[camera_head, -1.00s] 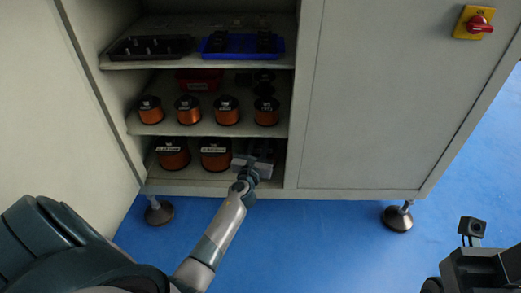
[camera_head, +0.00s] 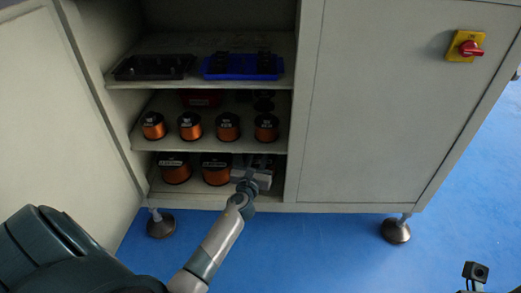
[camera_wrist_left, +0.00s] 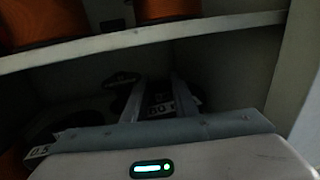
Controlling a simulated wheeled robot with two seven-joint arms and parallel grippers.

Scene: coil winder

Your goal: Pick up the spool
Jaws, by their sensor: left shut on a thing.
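My left gripper (camera_head: 258,163) reaches into the bottom shelf of the open cabinet, to the right of two large copper-wound spools. In the left wrist view its two fingers (camera_wrist_left: 157,97) stand on either side of a dark spool top (camera_wrist_left: 160,110) with a white label, and they are shut on it. The rest of this spool is hidden behind the gripper body and in shadow. The two large copper spools, left (camera_head: 174,169) and right (camera_head: 215,169), stand upright on the same shelf.
The middle shelf (camera_head: 205,146) is close above the gripper and carries a row of smaller copper spools (camera_head: 228,127) and a red bin (camera_head: 201,98). A black tray (camera_head: 153,67) and a blue tray (camera_head: 243,67) sit on the top shelf. A cabinet wall stands close at right.

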